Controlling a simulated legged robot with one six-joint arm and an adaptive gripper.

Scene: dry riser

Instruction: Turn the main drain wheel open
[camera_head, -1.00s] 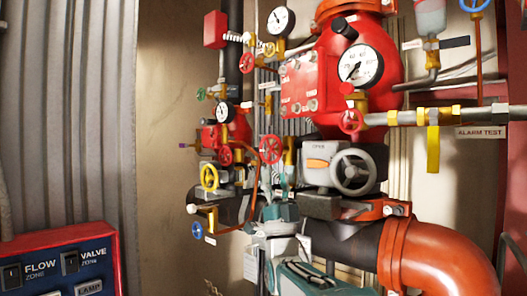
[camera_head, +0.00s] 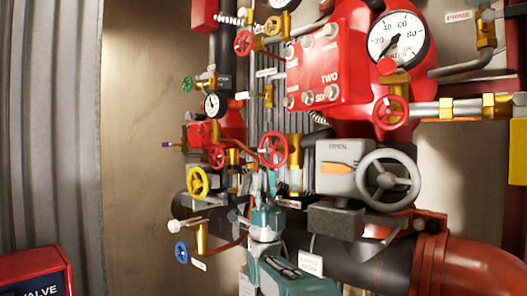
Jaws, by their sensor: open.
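Several handwheels sit on the riser, and I cannot read which one is labelled main drain. A red wheel (camera_head: 273,150) on a brass valve is just above my gripper. A yellow wheel (camera_head: 197,184) and a blue wheel (camera_head: 181,253) are to the left. A large grey wheel (camera_head: 388,181) is on a grey box marked OPEN, with an orange pointer, to the right. My gripper (camera_head: 257,191) is at the lower middle, open, with its fingers partly hidden behind my teal wrist. I see nothing held, and cannot tell whether it touches any pipework.
A red valve body (camera_head: 326,72) with a gauge (camera_head: 398,40) stands above. A dark pipe (camera_head: 345,262) joins an orange elbow (camera_head: 465,268) at lower right. A red-framed panel (camera_head: 35,268) is at lower left. Bare wall (camera_head: 140,130) lies left of the pipework.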

